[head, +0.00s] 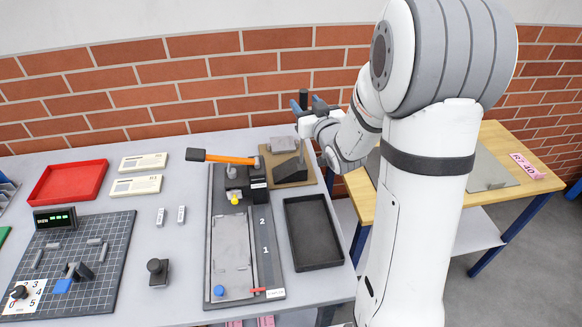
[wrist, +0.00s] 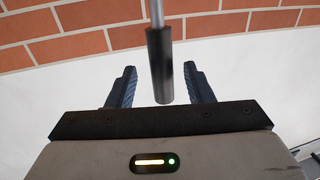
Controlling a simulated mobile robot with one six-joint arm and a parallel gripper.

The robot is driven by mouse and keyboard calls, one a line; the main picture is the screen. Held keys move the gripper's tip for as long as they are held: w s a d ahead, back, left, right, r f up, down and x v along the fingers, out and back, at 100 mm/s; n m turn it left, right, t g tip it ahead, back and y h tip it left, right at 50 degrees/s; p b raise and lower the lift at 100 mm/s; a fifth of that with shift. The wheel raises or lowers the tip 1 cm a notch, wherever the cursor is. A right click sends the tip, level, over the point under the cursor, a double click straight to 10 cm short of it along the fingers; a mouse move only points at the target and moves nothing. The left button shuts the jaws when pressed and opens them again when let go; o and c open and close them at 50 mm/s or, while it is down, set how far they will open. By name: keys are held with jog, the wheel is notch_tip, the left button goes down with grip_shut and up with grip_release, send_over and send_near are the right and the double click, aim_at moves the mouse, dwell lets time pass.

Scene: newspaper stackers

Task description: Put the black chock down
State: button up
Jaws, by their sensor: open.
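My gripper (head: 308,104) is at the back right of the grey table, open, with its blue fingers apart. In the wrist view its fingertips (wrist: 160,68) stand either side of a black cylinder (wrist: 160,52) on a thin metal rod, with a gap on both sides. The cylinder's top also shows in the head view (head: 304,94). A dark wedge-shaped block (head: 288,170) lies on a brown board (head: 298,182) below and left of my gripper. It may be the black chock, but I cannot tell for sure. No chock shows between the fingers.
An orange-handled hammer (head: 230,159) lies across a dark fixture left of the board. An empty black tray (head: 290,264) sits in front of it. A red tray (head: 67,182) and gridded mat (head: 115,235) are at left. The brick wall is close behind.

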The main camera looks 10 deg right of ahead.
jog(key=w, duration=0.1)
jog(key=w+a+p, duration=0.1)
jog(key=w, duration=0.1)
jog(key=shift+w+f, duration=0.1)
jog(key=shift+w, duration=0.15)
jog(key=shift+c, duration=0.4)
grip_shut()
dwell(0.8)
